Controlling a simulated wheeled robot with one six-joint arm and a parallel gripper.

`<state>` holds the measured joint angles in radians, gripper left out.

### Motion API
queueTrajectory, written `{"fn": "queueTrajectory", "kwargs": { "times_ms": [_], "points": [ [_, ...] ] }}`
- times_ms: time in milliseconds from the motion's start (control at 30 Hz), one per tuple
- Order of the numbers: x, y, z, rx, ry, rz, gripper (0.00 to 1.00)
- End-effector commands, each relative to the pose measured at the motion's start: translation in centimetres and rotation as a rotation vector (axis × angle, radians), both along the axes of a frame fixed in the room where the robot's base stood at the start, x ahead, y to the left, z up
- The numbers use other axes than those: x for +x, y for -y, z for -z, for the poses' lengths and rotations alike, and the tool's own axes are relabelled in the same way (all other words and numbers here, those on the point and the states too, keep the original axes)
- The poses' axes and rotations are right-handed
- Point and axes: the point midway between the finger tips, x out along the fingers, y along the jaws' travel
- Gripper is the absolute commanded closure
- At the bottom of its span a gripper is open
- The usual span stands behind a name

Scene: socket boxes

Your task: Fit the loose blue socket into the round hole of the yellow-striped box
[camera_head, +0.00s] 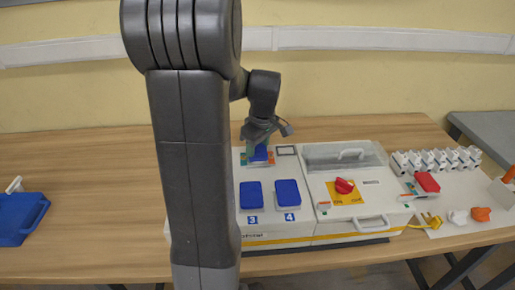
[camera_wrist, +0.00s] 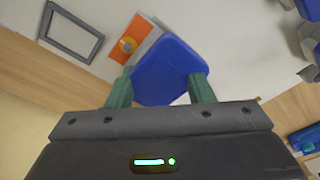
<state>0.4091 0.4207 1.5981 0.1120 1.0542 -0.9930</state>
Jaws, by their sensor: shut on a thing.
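The yellow-striped box (camera_head: 265,233) is a white-topped box in the middle of the table, with a thin yellow stripe along its front. My gripper (camera_head: 258,147) is over its back part, pointing down. Its green fingers (camera_wrist: 161,88) are shut on the blue socket (camera_wrist: 168,65), whose blue flap fills the space between them in the wrist view. The socket also shows below the gripper in the head view (camera_head: 259,154), close to the box top; I cannot tell whether it touches. The round hole cannot be made out, and my arm hides the box's left part.
Blue covers numbered 3 (camera_head: 251,195) and 4 (camera_head: 287,193) sit on the box's front. A grey square frame (camera_head: 287,150) is right of the gripper. A box with a red switch (camera_head: 344,186) stands to the right. A blue case (camera_head: 20,216) lies far left.

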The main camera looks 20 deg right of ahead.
Motion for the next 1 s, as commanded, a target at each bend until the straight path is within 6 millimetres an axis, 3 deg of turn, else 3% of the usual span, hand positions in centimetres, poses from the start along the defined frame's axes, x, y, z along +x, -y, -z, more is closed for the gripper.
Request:
{"fn": "queueTrajectory", "kwargs": {
  "times_ms": [33,67,167,200,567,667,1000],
  "points": [
    [0.0,0.0,0.4,0.000,0.000,0.000,0.76],
    [0.0,0.0,0.2,0.000,0.000,0.000,0.49],
    [0.0,0.0,0.2,0.000,0.000,0.000,0.29],
    [0.0,0.0,0.2,0.000,0.000,0.000,0.27],
    [0.0,0.1,-0.5,-0.001,0.002,0.000,0.27],
    [-0.1,0.2,-1.9,-0.002,0.005,0.000,0.27],
    [-0.9,0.6,-9.5,-0.002,0.004,0.000,0.27]
  ]
}}
